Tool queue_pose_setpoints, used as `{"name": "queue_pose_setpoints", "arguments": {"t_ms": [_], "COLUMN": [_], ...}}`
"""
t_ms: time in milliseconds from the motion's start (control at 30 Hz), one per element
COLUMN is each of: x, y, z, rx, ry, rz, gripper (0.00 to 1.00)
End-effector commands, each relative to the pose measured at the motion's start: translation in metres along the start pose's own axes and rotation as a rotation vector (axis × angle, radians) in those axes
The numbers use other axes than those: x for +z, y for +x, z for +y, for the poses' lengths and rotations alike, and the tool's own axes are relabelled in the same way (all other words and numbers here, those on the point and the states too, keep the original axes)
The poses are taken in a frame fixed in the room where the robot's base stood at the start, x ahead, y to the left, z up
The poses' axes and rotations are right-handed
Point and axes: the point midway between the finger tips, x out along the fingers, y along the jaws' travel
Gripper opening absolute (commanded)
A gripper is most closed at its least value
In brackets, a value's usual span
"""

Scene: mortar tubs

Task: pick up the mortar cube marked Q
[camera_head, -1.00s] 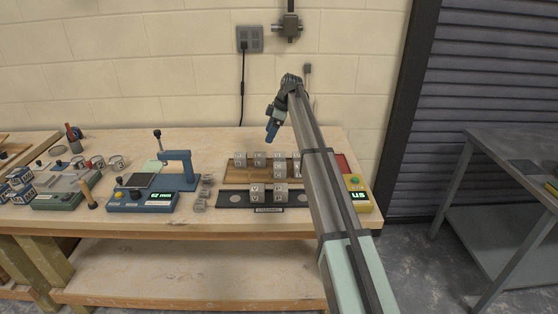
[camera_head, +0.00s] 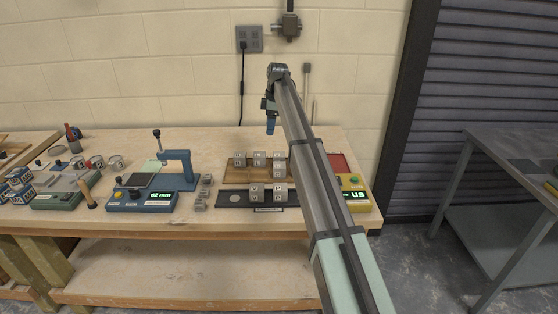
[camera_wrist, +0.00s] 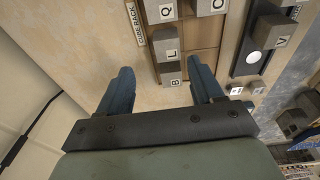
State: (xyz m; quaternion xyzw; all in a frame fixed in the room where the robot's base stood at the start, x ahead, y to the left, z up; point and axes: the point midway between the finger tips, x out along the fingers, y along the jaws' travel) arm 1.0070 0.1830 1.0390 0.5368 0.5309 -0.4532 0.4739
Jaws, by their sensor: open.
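The mortar cube marked Q (camera_wrist: 163,10) is grey with a white letter label. It sits at the top edge of the wrist view, in the wooden cube rack (camera_wrist: 203,33). My gripper (camera_wrist: 160,75) is open and empty, its two blue fingers apart and pointing toward the rack. Cube Q lies beyond the fingertips, past the cubes marked L (camera_wrist: 170,46) and B (camera_wrist: 170,73). In the head view my gripper (camera_head: 270,128) hangs above the back of the rack (camera_head: 236,175).
Cube C (camera_wrist: 209,6) is right of Q, and cube V (camera_wrist: 279,40) is on a dark strip beyond the rack. A blue device (camera_head: 145,200) stands left of the rack. A yellow device with a display (camera_head: 355,196) stands to the right.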

Motion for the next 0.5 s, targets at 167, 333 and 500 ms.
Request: {"name": "queue_pose_setpoints", "arguments": {"t_ms": [167,333,500], "x": [0.023,0.03,0.032], "y": [-0.002,0.004,0.022], "z": [-0.001,-0.004,-0.005], "rx": [-0.014,-0.028,-0.028], "ry": [0.017,0.016,0.016], "rz": [-0.117,-0.144,-0.143], "gripper": [0.66,0.66,0.66]}}
